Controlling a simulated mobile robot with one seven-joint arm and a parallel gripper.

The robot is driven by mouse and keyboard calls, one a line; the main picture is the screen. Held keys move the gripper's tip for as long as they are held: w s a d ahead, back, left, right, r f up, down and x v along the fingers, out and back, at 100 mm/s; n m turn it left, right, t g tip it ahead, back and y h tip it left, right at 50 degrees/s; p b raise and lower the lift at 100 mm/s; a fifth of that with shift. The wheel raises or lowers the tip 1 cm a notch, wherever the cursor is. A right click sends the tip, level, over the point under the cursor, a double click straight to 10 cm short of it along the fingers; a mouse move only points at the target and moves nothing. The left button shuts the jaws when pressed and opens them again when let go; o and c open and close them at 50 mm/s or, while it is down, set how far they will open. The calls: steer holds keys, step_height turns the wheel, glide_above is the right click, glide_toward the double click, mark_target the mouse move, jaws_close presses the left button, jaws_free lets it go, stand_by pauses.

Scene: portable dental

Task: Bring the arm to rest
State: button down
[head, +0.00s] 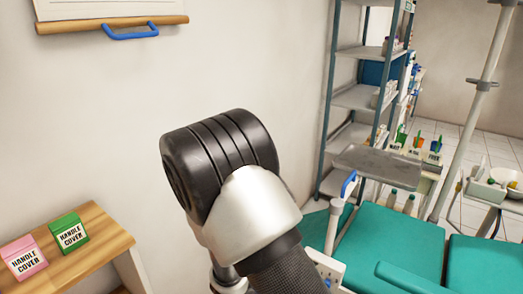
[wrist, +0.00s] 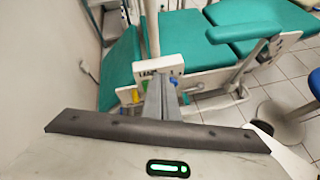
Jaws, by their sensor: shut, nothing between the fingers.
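My gripper (wrist: 164,84) shows in the wrist view, its grey fingers together with nothing between them. It points out over the floor and the side of the teal dental chair (wrist: 180,40), and I cannot tell how far it is from the chair. In the head view my arm, with a black ribbed joint and a pale link, is raised in the middle in front of the white wall. My gripper is hidden or out of frame there.
The teal chair (head: 400,243) stands at the right, with a grey tray (head: 378,166) above it. A metal shelf (head: 357,97) is behind. A wooden table (head: 92,240) at lower left holds a pink box (head: 24,259) and a green box (head: 69,232). Tiled floor (wrist: 292,135) shows at right.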

steer(key=s+d+r+m+g+y, duration=0.1)
steer(key=s+d+r+m+g, duration=0.1)
steer(key=s+d+r+m, duration=0.3)
steer(key=s+d+r+m+g+y, duration=0.1)
steer(key=s+r+m+g, duration=0.15)
steer(key=r+m, duration=0.4)
steer(key=s+d+r+m+g+y, duration=0.1)
steer(key=s+d+r+m, duration=0.2)
steer(key=s+r+m, duration=0.25)
steer(key=s+a+r+m+t+y, duration=0.2)
steer(key=s+a+r+m+y, duration=0.1)
steer(key=r+m, duration=0.15)
steer(key=s+a+r+m+t+y, duration=0.1)
steer(key=s+a+r+m+y, duration=0.15)
steer(key=r, duration=0.35)
step_height(320, 180, up, 17)
steer(key=p, duration=1.7)
steer(key=shift+s+f, duration=0.15)
steer(key=shift+s, duration=0.15)
steer(key=shift+d+m, duration=0.25)
steer(key=shift+m, duration=0.05)
